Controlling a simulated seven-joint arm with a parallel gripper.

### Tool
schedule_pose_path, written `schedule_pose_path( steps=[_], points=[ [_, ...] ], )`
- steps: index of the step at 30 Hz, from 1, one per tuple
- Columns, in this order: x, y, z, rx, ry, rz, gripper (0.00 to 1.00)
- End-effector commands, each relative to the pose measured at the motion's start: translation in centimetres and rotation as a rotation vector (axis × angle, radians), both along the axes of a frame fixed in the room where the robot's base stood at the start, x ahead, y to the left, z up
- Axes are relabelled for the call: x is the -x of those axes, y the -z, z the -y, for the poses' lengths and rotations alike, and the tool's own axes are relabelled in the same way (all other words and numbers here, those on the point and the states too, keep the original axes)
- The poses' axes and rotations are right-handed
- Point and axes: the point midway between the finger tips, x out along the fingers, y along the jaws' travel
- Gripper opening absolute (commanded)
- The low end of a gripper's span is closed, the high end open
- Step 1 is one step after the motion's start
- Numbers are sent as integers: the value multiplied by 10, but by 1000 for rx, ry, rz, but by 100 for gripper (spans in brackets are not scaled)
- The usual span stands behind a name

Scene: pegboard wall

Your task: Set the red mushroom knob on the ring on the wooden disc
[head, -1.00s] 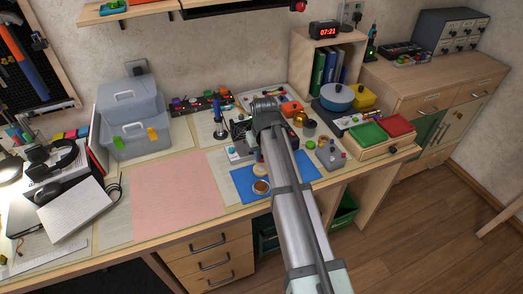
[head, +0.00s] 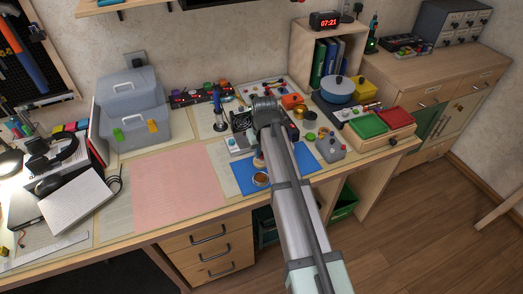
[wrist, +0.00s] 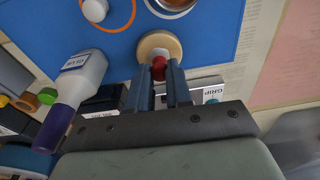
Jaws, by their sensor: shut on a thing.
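My gripper (wrist: 160,74) is shut on the red mushroom knob (wrist: 159,66), and only a small red part shows between the fingers. The wooden disc (wrist: 146,42) lies on the blue mat (wrist: 60,28), just beyond the fingertips in the wrist view. A pale centre shows on the disc, partly covered by the knob and fingers. I cannot tell whether the knob touches the ring. In the head view, my arm hides most of the gripper, and the disc (head: 257,161) shows only partly on the mat (head: 243,180).
A round dish with brown contents (head: 261,179) lies near the disc. A white bottle with a purple cap (wrist: 82,76) lies left of the fingers in the wrist view. A grey box with knobs (head: 331,147) stands to the right. The pink sheet (head: 178,188) is clear.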

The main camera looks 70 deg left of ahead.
Motion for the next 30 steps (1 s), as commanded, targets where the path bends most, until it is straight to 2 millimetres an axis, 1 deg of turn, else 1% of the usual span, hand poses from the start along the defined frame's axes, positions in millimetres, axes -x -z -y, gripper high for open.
schedule_pose_path(
  steps=[30],
  points=[
    [0, 8, 0, 0, 0, 0, 0]
  ],
)
